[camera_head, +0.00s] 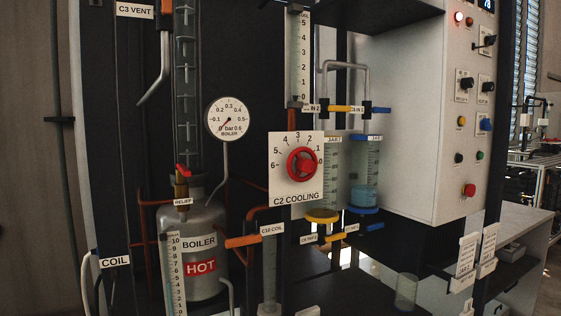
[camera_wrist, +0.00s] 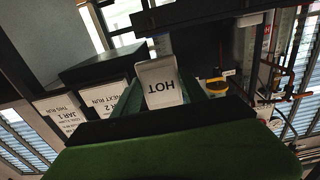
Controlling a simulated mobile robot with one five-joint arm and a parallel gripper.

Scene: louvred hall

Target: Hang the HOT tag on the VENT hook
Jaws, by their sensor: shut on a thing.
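The HOT tag (camera_wrist: 162,86) is a white tag with black lettering, upside down in the wrist view. My gripper (camera_wrist: 165,98), with green fingers, is shut on it; the tag stands up between the fingers. Neither my gripper nor this tag can be made out in the head view. The C3 VENT label (camera_head: 135,11) is at the top left of the head view, with an orange part and a bent grey pipe beside it. I cannot make out a VENT hook there.
The boiler (camera_head: 200,248) bears a fixed red HOT sign. A red cooling knob (camera_head: 302,163), glass jars and orange and blue handles stick out of the rig. Two white tags (camera_head: 466,257) (camera_head: 488,244) hang at the right; JAR tags (camera_wrist: 104,104) show left in the wrist view.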

